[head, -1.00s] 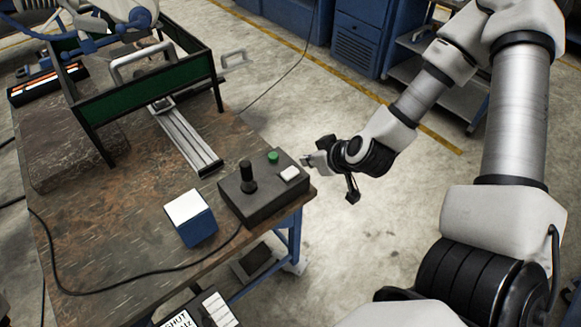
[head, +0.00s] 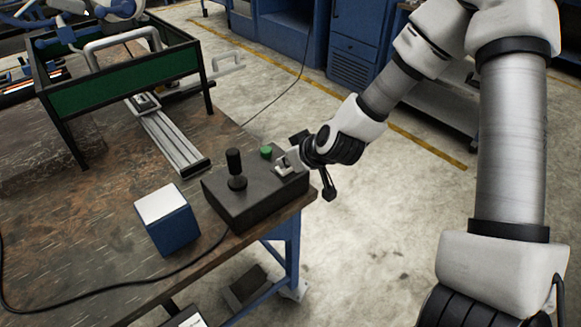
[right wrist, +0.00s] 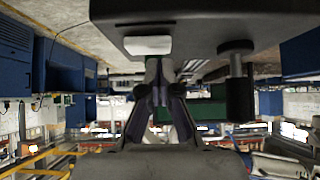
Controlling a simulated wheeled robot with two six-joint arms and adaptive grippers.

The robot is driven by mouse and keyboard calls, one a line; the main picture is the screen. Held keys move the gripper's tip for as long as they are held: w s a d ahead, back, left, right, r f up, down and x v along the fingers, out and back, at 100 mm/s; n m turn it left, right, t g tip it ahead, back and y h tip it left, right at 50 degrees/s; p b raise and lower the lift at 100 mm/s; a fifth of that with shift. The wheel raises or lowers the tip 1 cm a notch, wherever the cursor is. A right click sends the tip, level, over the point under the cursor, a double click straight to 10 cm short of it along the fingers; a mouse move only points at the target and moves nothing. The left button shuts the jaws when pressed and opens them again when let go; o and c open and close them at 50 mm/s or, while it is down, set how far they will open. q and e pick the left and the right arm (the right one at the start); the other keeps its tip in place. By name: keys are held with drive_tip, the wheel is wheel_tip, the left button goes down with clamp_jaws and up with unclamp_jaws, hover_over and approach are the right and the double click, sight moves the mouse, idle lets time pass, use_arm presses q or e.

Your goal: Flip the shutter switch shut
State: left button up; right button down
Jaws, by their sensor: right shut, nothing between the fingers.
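A dark control box (head: 245,205) sits at the table's right corner. It carries a black upright joystick (head: 235,168), a green button (head: 266,152) and a white switch-like piece, clear in the right wrist view (right wrist: 148,45). Which control is the shutter switch is not labelled in sight. My right gripper (head: 287,162) is shut and empty at the white piece, partly covering it in the head view. In the right wrist view, its fingertips (right wrist: 159,66) are close beside the white piece; contact cannot be told. My left gripper is not in view.
A blue box with a white top (head: 167,220) stands left of the control box. A metal rail (head: 172,142) and a green-panelled frame (head: 120,82) lie farther back. A cable crosses the table. A partly cut-off white label (head: 190,319) shows at the bottom edge.

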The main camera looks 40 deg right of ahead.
drive_tip(key=shift+f, duration=0.5)
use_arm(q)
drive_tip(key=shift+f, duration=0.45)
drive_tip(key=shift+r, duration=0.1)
use_arm(e)
drive_tip(key=shift+r, duration=0.15)
drive_tip(key=shift+d+r, duration=0.1)
drive_tip(key=shift+d, duration=0.05)
drive_tip(key=shift+d+r+p, duration=0.15)
drive_tip(key=shift+d+p, duration=0.35)
drive_tip(key=shift+p, duration=0.6)
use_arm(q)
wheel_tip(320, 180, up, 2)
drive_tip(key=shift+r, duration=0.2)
use_arm(e)
drive_tip(key=shift+d, duration=0.15)
